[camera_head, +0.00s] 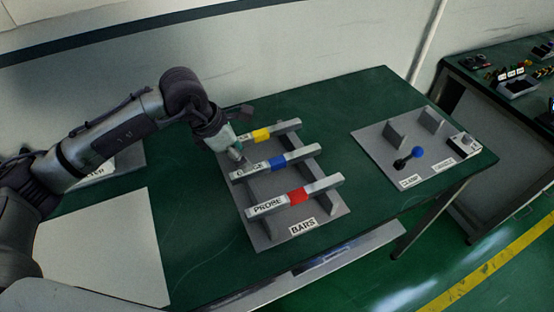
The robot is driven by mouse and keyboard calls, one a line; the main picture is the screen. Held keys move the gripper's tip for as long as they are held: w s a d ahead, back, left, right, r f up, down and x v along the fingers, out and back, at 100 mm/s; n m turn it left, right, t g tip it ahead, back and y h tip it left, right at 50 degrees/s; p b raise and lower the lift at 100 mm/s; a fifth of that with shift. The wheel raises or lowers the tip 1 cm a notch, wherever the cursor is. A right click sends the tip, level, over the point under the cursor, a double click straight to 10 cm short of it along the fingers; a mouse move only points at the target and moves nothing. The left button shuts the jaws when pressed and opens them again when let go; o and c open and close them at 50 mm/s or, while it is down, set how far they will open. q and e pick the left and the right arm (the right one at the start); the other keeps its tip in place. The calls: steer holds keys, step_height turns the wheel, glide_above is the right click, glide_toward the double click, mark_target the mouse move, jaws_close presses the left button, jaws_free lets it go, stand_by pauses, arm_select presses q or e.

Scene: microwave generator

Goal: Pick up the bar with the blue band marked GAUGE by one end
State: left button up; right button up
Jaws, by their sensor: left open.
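The GAUGE bar (300,155) is a grey bar with a blue band. It lies across supports on the grey board marked BARS (330,212), between a bar with a yellow band (285,127) and the PROBE bar with a red band (322,185). My left gripper (240,160) is open, at the left end of the GAUGE bar, beside its label. It partly hides the yellow-banded bar's label. Whether its fingers touch the GAUGE bar, I cannot tell. My right gripper is not in view.
To the right, a grey plate (375,142) carries upright blocks and a blue-knobbed lever (416,153). A white sheet (105,250) lies at the left. Another bench (500,100) with small items stands at the far right. Green table is bare between the two boards.

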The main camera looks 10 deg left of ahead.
mark_target(277, 163)
arm_select(q)
steer(key=shift+x, duration=0.75)
steer(key=shift+f+p, duration=0.25)
steer(key=shift+p, duration=0.15)
steer(key=p+x, duration=0.2)
steer(key=x, duration=0.2)
steer(key=shift+w+f, duration=0.15)
steer(key=shift+f, duration=0.1)
steer(key=shift+w+f, duration=0.1)
steer(key=shift+f, duration=0.1)
jaws_close()
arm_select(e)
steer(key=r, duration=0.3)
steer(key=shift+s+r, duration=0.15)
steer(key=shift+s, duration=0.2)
